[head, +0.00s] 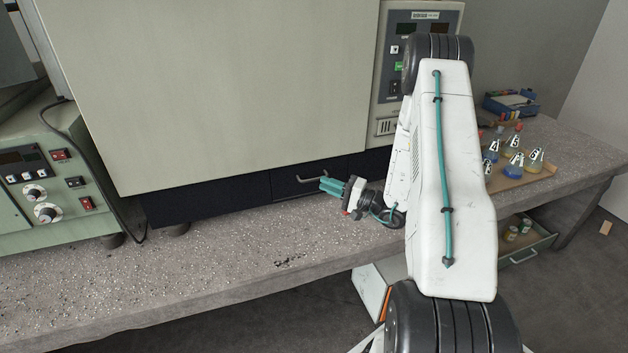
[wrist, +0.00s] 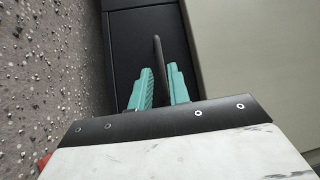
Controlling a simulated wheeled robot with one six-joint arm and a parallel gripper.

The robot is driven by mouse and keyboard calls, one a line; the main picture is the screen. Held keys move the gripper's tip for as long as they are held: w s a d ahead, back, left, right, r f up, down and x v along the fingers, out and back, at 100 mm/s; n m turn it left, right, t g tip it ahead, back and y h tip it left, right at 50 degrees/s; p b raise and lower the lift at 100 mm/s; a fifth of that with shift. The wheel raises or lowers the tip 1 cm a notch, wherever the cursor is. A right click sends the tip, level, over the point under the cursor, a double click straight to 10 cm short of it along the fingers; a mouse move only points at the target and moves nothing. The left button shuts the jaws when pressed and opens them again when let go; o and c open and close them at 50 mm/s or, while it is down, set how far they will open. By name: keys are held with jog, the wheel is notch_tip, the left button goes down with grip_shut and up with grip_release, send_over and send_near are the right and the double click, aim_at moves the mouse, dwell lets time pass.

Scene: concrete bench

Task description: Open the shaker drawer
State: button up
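The shaker drawer (head: 284,189) has a dark front low on the large beige machine, and it looks closed. Its grey bar handle (head: 298,180) sticks out from that front. My gripper (head: 323,184), with teal fingers, is at the right part of the handle. In the wrist view, the handle (wrist: 158,52) runs between the two fingertips of my gripper (wrist: 160,67), against the dark drawer front (wrist: 130,48). The fingers are apart, one on each side of the bar, with narrow gaps. The lower part of the bar is partly hidden between the fingers.
The speckled bench top (head: 250,235) is clear in front of the drawer. A green control box (head: 50,185) stands at left. Several labelled flasks stand on a tray (head: 510,183) at right. Below, a green drawer (head: 530,245) stands open with jars inside.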

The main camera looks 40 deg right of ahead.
aim_at(314, 180)
jog(key=x, duration=0.5)
grip_shut()
jog(key=shift+a, duration=0.1)
